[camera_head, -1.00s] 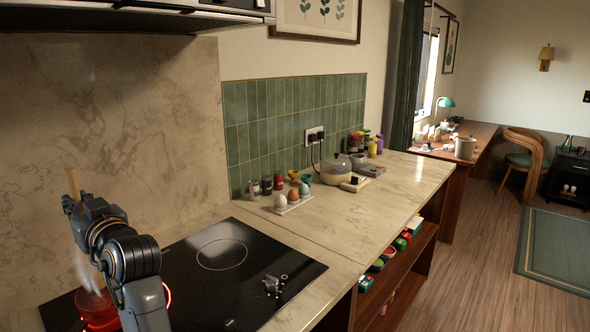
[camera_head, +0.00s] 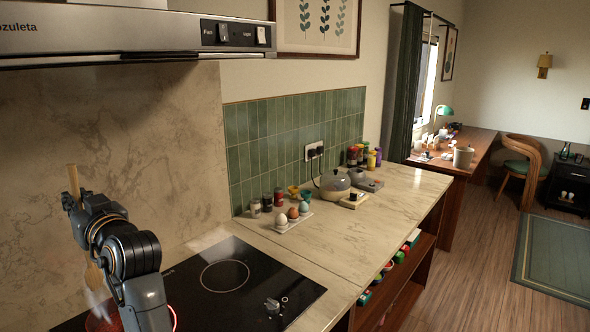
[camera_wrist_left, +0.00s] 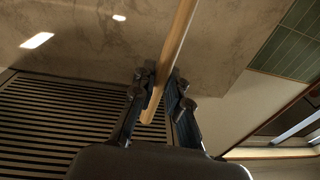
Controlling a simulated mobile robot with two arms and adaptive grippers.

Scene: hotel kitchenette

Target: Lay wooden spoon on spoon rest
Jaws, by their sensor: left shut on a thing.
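My left gripper (camera_head: 72,204) is shut on the wooden spoon and holds it nearly upright over the left part of the hob. The spoon's pale handle (camera_head: 73,180) sticks up above the fingers, and a wooden part shows below the gripper. In the left wrist view the handle (camera_wrist_left: 176,50) runs between the two fingers (camera_wrist_left: 160,95). The spoon's lower end is partly hidden by my arm and steam in the head view. I cannot make out a spoon rest for certain. My right gripper is not in view.
A tray with eggs (camera_head: 290,222), jars and a lidded pot (camera_head: 335,185) stand along the tiled wall. The front counter (camera_head: 370,230) is clear. A range hood (camera_head: 120,35) hangs above.

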